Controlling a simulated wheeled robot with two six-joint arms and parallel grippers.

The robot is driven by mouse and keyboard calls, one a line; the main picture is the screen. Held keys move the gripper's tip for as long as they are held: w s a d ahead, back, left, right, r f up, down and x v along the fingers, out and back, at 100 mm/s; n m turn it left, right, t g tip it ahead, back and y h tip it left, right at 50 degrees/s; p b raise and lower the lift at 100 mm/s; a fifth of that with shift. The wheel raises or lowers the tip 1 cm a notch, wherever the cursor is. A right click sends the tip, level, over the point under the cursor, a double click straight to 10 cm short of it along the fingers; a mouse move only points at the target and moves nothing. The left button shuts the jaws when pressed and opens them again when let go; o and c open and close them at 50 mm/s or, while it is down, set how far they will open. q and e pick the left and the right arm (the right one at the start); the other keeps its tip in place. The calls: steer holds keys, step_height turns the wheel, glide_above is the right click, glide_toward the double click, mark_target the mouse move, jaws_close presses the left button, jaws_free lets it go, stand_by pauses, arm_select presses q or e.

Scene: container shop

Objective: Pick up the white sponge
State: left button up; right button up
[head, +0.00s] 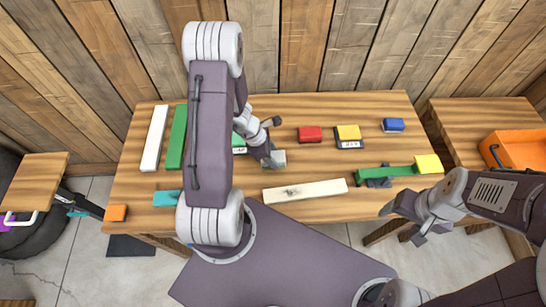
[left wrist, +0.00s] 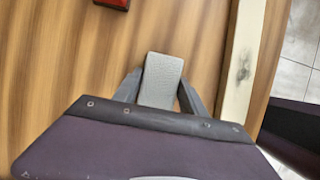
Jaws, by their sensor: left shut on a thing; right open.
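The white sponge (left wrist: 160,78), a pale grey-white block, sits between the two fingers of my left gripper (left wrist: 161,97) in the left wrist view. In the head view the sponge (head: 278,158) shows small at the tip of my left gripper (head: 270,150), over the middle of the table. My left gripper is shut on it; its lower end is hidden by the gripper. I cannot tell whether it touches the table. My right gripper (head: 407,218) is open and empty at the table's front right edge.
On the wooden table (head: 330,165) lie a long white bar (head: 305,191), a red block (head: 311,134), a yellow block (head: 348,132), a blue block (head: 393,125) and green bars (head: 385,172). An orange bin (head: 520,150) stands at the right. My left arm hides part of the table.

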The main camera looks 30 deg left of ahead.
mark_target(277, 156)
arm_select(q)
step_height(277, 156, up, 4)
steer(key=shift+f+p, duration=0.1)
steer(key=shift+p, duration=0.8)
steer(key=d+r+p, duration=0.1)
steer(key=d+r, duration=0.6)
steer(key=d, duration=0.4)
steer(key=shift+d, duration=0.3)
steer(key=o, duration=0.5)
steer(key=c, duration=0.3)
